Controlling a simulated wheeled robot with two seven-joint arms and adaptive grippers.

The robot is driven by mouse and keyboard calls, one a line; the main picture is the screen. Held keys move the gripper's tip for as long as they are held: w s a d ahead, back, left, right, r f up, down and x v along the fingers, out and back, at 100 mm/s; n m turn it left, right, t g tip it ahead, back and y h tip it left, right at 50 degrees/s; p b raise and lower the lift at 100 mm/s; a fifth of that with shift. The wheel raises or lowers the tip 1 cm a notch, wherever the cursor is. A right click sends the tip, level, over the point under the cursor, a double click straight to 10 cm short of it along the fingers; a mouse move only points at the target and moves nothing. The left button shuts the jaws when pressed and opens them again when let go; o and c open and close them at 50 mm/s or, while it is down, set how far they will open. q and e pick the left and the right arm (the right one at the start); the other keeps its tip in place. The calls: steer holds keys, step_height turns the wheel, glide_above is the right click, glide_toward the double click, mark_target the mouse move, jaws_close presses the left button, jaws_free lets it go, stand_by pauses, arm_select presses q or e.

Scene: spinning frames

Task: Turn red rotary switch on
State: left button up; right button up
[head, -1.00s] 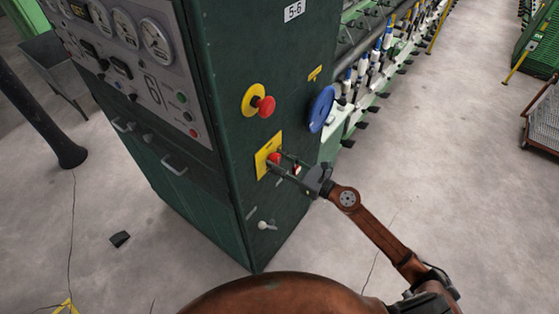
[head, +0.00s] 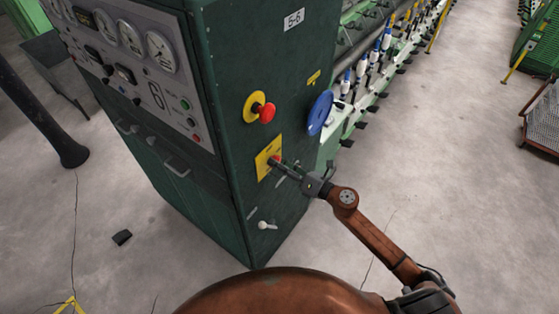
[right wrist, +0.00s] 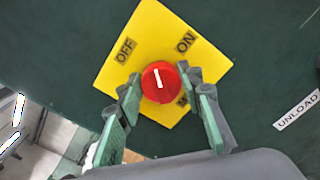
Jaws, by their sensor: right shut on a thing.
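The red rotary switch (right wrist: 158,82) sits on a yellow plate (right wrist: 190,28) marked OFF at its left and ON at its right. In the right wrist view its white mark points nearly straight up, between the two words, tilted slightly toward OFF. My right gripper (right wrist: 160,95) is shut on the switch, with one finger at each side of it. In the head view the yellow plate (head: 263,160) is on the side of the green cabinet, and my right gripper (head: 282,166) covers most of the switch. My left gripper is not in view.
A red mushroom button (head: 265,112) on a yellow disc is above the plate. A blue disc (head: 320,112) stands out at the cabinet's right edge. A small white-tipped lever (head: 266,225) is below.

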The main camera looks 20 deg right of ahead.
steer(key=shift+w+d+f+m+p, duration=0.1)
steer(key=shift+m+p, duration=1.15)
steer(key=shift+m, duration=1.3)
steer(key=shift+w+d+m+p, duration=0.1)
steer(key=shift+m+p, duration=1.1)
steer(key=shift+m, duration=1.35)
steer(key=o, duration=1.1)
steer(key=shift+f, duration=0.1)
steer(key=shift+s, duration=0.1)
steer(key=shift+a, duration=0.1)
steer(key=v, duration=1.2)
